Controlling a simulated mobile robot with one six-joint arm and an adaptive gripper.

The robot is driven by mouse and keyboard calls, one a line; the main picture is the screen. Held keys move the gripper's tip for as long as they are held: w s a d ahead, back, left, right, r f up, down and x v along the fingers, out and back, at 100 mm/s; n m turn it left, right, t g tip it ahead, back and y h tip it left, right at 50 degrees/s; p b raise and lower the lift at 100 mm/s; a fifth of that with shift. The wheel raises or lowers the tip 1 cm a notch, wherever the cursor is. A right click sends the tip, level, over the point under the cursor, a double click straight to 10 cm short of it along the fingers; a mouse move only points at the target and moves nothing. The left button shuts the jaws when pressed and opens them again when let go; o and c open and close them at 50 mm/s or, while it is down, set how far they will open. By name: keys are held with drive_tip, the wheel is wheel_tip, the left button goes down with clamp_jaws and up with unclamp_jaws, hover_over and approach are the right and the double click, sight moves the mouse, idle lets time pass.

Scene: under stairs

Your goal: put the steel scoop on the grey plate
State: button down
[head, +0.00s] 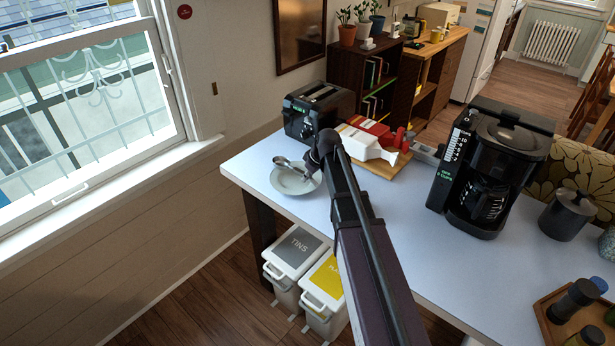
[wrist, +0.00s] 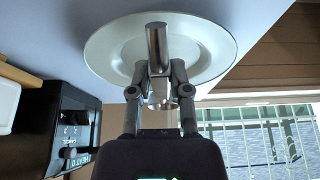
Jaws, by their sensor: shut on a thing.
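The grey plate (head: 290,184) lies on the white table near its window-side corner. It also fills the upper middle of the wrist view (wrist: 105,50). The steel scoop (head: 283,162) is over the plate, held by my gripper (head: 312,172). In the wrist view my gripper (wrist: 158,85) is shut on the scoop (wrist: 157,50), which stands out against the plate's middle. I cannot tell whether the scoop touches the plate. My arm hides part of the table to the right of the plate.
A black toaster (head: 318,108) stands just behind the plate. A wooden board (head: 382,168) with a white bottle-shaped thing (head: 368,146) and red items lies to the right. A coffee maker (head: 492,165) stands farther right. The table's left edge is close to the plate.

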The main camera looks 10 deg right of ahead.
drive_tip(key=shift+c, duration=2.4)
unclamp_jaws()
drive_tip(key=o, duration=0.5)
drive_tip(key=shift+c, duration=0.2)
drive_tip(key=shift+r, duration=0.2)
drive_tip(key=shift+r+p, duration=3.85)
drive_tip(key=shift+p, duration=0.2)
